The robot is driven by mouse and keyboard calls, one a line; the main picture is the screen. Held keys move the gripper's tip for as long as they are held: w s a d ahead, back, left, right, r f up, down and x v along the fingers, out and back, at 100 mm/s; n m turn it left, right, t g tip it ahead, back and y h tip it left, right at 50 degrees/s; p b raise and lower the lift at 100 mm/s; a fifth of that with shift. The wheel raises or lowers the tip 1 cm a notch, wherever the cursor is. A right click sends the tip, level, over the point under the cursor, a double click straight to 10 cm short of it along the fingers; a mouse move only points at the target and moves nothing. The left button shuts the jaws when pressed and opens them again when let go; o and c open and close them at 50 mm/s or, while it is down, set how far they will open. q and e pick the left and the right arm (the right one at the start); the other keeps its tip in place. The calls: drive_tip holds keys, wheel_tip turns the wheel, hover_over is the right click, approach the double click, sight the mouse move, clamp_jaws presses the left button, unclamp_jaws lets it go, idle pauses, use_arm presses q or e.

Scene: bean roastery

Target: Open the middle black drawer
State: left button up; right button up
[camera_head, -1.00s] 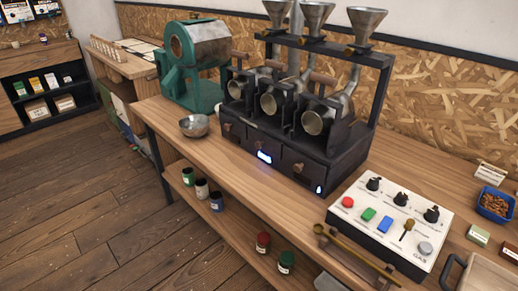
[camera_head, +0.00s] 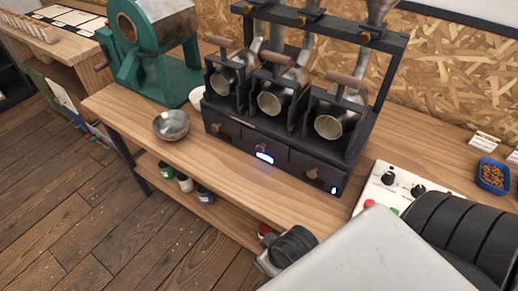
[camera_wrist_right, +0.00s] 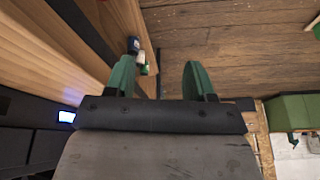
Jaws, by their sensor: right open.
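The black roaster unit holds three drawers in a row along its front, each with a small knob. The middle black drawer (camera_head: 248,139) is shut, with a glowing blue display at its lower edge. The left drawer (camera_head: 222,131) and the right drawer (camera_head: 300,167) are also shut. My right arm comes in from the lower right of the head view. In the right wrist view my right gripper (camera_wrist_right: 157,78) has its green fingers wide apart with nothing between them. It is apart from the drawers; the dark unit with its blue light shows at that view's left. My left gripper is out of view.
A metal bowl (camera_head: 171,124) stands on the counter left of the drawers. A green roaster (camera_head: 150,55) stands behind it. The control panel (camera_head: 376,192) at right is partly hidden by my arm. Counter in front of the drawers is clear. Jars (camera_head: 185,182) stand on the lower shelf.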

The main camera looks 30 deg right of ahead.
drive_tip(key=w+a+r+m+t+y, duration=0.2)
drive_tip(key=w+a+r+m+t, duration=0.15)
drive_tip(key=w+r+t, duration=0.3)
drive_tip(key=w+a+r+m+t+y, duration=0.2)
drive_tip(key=w+a+r+m+t, duration=0.15)
drive_tip(key=w+r+t, duration=0.35)
drive_tip(key=m+g+h, duration=0.5)
drive_tip(key=m+h, duration=1.3)
drive_tip(key=m, duration=0.4)
approach(259, 151)
drive_tip(key=shift+t+p+v, duration=0.25)
drive_tip(key=shift+p+v, duration=0.1)
drive_tip(key=shift+v, duration=0.45)
drive_tip(key=shift+w+d, duration=0.1)
drive_tip(key=shift+d, duration=0.2)
drive_tip(key=p+x, duration=0.2)
drive_tip(key=x, duration=0.8)
drive_tip(key=shift+f, duration=0.15)
drive_tip(key=shift+c, duration=0.3)
